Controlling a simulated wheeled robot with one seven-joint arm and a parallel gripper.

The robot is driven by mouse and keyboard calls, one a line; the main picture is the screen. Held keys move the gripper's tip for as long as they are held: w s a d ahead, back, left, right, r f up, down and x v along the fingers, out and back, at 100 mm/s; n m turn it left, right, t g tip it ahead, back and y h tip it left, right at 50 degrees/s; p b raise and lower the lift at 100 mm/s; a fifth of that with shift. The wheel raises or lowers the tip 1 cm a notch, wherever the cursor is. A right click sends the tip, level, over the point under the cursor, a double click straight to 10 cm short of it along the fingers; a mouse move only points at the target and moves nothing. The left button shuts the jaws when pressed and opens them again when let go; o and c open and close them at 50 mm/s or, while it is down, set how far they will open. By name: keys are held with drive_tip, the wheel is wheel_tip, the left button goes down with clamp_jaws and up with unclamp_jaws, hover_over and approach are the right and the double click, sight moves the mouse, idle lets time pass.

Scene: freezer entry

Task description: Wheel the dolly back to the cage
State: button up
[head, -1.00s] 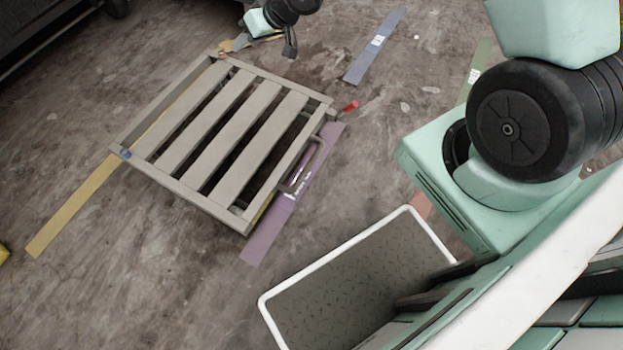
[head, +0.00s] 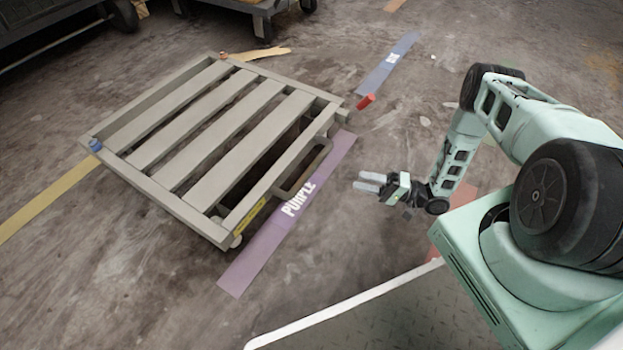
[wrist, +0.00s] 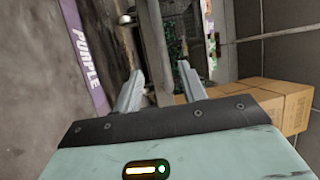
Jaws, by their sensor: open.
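The dolly (head: 190,158) is a low, grey-beige slatted platform on small casters, standing on the floor at left centre in the head view. I cannot tell which thing is the cage.
Dark wheeled carts (head: 262,12) stand along the top left. A blue strip (head: 388,62) and a yellow strip (head: 45,200) lie on the floor. A red piece (head: 365,101) is at the dolly's far right corner. Cardboard boxes (wrist: 272,98) show in the wrist view. Floor around the gripper is clear.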

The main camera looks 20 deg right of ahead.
drive_tip(key=b+x, duration=0.5)
drive_tip(key=x, duration=1.2)
drive_tip(key=shift+b, duration=0.4)
drive_tip(key=shift+a, duration=0.1)
clamp_jaws()
